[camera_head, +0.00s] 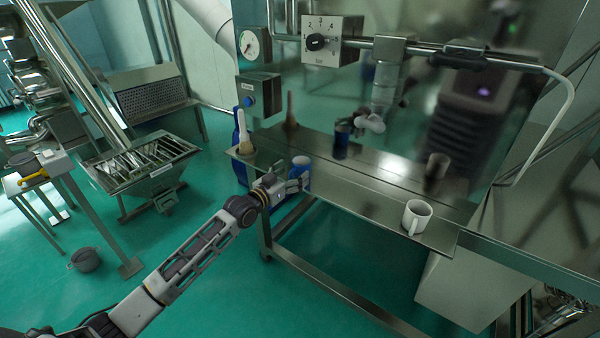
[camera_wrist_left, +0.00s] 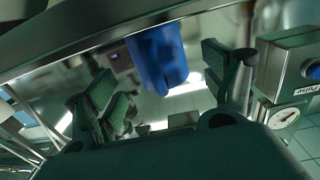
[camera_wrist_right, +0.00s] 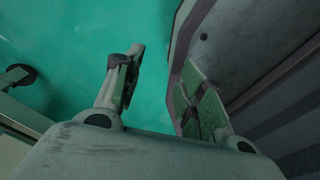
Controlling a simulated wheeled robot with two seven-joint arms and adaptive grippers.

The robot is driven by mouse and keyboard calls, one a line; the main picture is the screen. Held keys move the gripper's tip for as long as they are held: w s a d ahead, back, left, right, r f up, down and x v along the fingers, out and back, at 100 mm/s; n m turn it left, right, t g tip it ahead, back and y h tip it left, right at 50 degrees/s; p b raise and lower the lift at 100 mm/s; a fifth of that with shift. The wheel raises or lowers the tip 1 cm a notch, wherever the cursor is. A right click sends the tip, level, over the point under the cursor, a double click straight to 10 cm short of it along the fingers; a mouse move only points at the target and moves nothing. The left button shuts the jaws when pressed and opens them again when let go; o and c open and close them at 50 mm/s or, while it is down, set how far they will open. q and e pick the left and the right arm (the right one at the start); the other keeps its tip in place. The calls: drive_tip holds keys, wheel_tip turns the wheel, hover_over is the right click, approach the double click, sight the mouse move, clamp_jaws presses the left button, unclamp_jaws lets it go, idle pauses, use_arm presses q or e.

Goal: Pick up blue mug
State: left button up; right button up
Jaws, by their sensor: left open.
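The blue mug (camera_head: 301,165) stands upright near the left end of the steel table, with its pale opening facing up. My left gripper (camera_head: 290,185) is at the table's front edge, right beside the mug, and hides its lower part. In the left wrist view the blue mug (camera_wrist_left: 157,58) appears upside down, in line with the gap between the two open fingers. No finger is seen closed on it, and whether one touches it is unclear. My right gripper (camera_wrist_right: 160,85) is outside the head view; its wrist view shows it open and empty.
A white mug (camera_head: 416,216) stands farther right on the steel table (camera_head: 350,192). The shiny back panel reflects these objects. A grey panel (camera_wrist_right: 245,50) is close beside my right gripper's right finger.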

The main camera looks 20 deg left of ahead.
sight(295, 169)
use_arm(q)
drive_tip(key=shift+w+d+r, duration=0.2)
drive_tip(key=shift+w, duration=0.4)
drive_tip(key=shift+x, duration=0.95)
drive_tip(key=shift+w+d, duration=0.1)
drive_tip(key=shift+w, duration=0.15)
drive_tip(key=shift+w+d, duration=0.15)
drive_tip(key=shift+w, duration=0.2)
use_arm(e)
drive_tip(key=shift+s+a+r, duration=0.25)
drive_tip(key=shift+s+a, duration=0.1)
drive_tip(key=shift+s, duration=0.1)
drive_tip(key=shift+w, duration=0.1)
use_arm(q)
drive_tip(key=c, duration=1.1)
use_arm(e)
drive_tip(key=shift+s, duration=0.3)
